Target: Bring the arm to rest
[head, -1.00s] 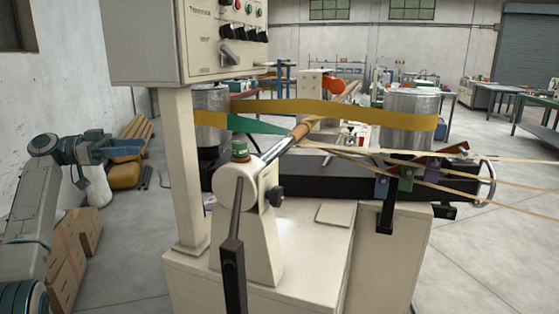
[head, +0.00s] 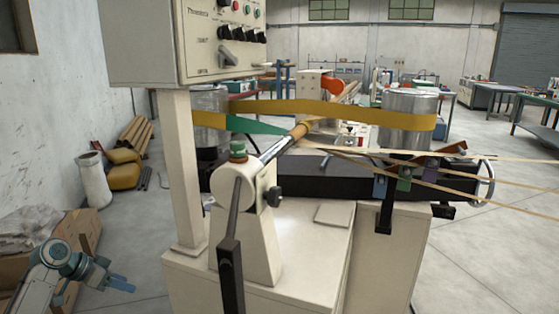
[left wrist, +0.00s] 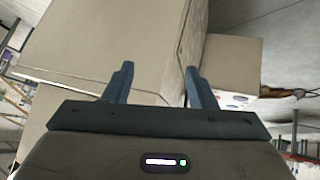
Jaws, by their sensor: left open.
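My left gripper (head: 122,284) is low at the left of the head view, to the left of the winder's pale base and apart from it. Its blue fingers point right. In the left wrist view its two fingers (left wrist: 157,85) stand apart with nothing between them, and a large beige body lies beyond them. My right gripper is in neither view. The spiral winder (head: 262,230) fills the middle of the head view, with a yellow belt (head: 340,107) running between two metal drums and a brown tube on its mandrel.
The control cabinet (head: 225,40) hangs on a pale post (head: 182,170) just right of my left arm. Strips (head: 500,178) stretch off to the right. Bare floor lies between the wall and the winder.

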